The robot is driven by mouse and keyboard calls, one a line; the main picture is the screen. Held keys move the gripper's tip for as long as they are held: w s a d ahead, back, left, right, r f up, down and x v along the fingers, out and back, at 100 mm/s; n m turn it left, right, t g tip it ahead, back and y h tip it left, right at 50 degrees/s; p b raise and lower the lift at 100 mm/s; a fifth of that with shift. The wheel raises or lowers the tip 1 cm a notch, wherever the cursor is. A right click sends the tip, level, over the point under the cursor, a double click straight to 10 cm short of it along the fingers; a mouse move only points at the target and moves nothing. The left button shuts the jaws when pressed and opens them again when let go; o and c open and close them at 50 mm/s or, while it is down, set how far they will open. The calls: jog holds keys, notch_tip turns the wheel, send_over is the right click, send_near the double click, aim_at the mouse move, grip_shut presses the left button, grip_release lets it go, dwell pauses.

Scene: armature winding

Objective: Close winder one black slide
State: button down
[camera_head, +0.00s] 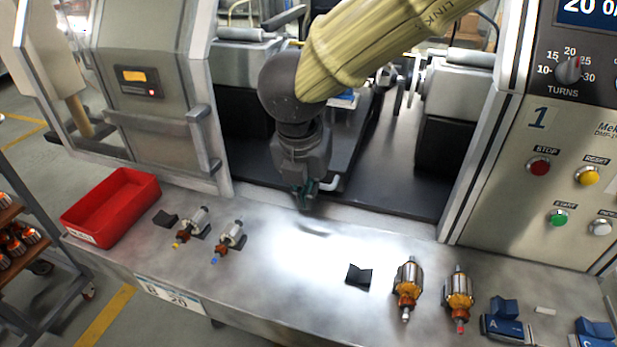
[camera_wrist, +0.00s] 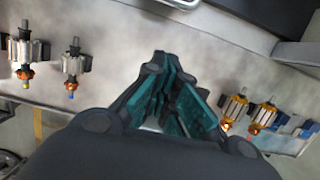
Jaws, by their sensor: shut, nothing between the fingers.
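Winder one stands behind the steel shelf, with its control panel (camera_head: 535,150) marked "1" at the right in the head view. Its bay is open at the front and shows a dark floor (camera_head: 400,180) and a dark block at the right (camera_head: 445,140). I cannot tell for sure which dark part is the black slide; my arm covers part of the bay. My gripper (camera_head: 306,198) points down at the bay's front edge, above the shelf. It is shut and empty, its teal fingers together in the wrist view (camera_wrist: 172,75).
A grey door with a handle (camera_head: 200,140) stands left of the bay. On the shelf (camera_head: 250,285) are a red tray (camera_head: 112,207), silver armatures (camera_head: 230,236), copper-wound armatures (camera_head: 409,285), a black holder (camera_head: 359,275) and blue blocks (camera_head: 503,318). The shelf's middle is clear.

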jog(key=w+d+f+p, duration=0.1)
jog(key=w+f+p, duration=0.1)
jog(key=w+f, duration=0.3)
jog(key=shift+w+d+f, duration=0.15)
jog(key=shift+d+f, duration=0.1)
jog(key=shift+d, duration=0.05)
jog(key=shift+w+p, duration=0.1)
jog(key=shift+p, duration=0.2)
